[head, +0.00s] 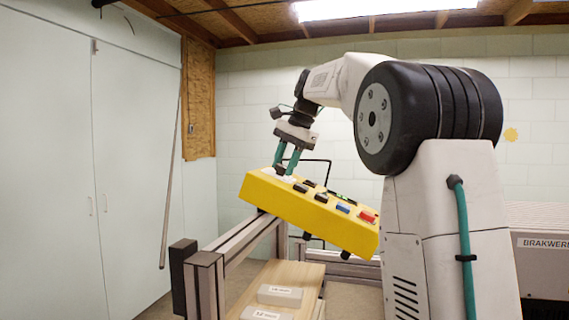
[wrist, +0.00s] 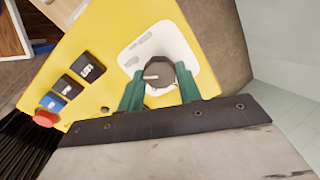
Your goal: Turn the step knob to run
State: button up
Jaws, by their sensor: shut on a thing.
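The step knob (wrist: 158,76) is a dark round knob with a pale mark, on a white label plate (wrist: 186,48) at one end of the yellow control box (wrist: 120,25). In the head view the yellow box (head: 300,214) is tilted, its white plate end at the upper left. My gripper (head: 286,170) reaches down onto that end. In the wrist view its green fingers (wrist: 158,90) stand on both sides of the knob and are shut on it. The plate's lettering is too small to read.
The box also carries a red button (wrist: 45,118), a blue button (wrist: 67,88) and black buttons (wrist: 88,67). A metal frame (head: 235,245) stands under the box. Labelled grey blocks (head: 280,295) lie on a wooden board (head: 255,276). Pale cabinet doors (head: 130,150) are at the left.

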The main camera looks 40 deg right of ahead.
jog(key=shift+m, duration=1.1)
jog(key=o, duration=1)
jog(key=shift+r, duration=0.1)
jog(key=v, duration=0.7)
jog(key=shift+s+d+r, duration=0.1)
jog(key=shift+r, duration=0.2)
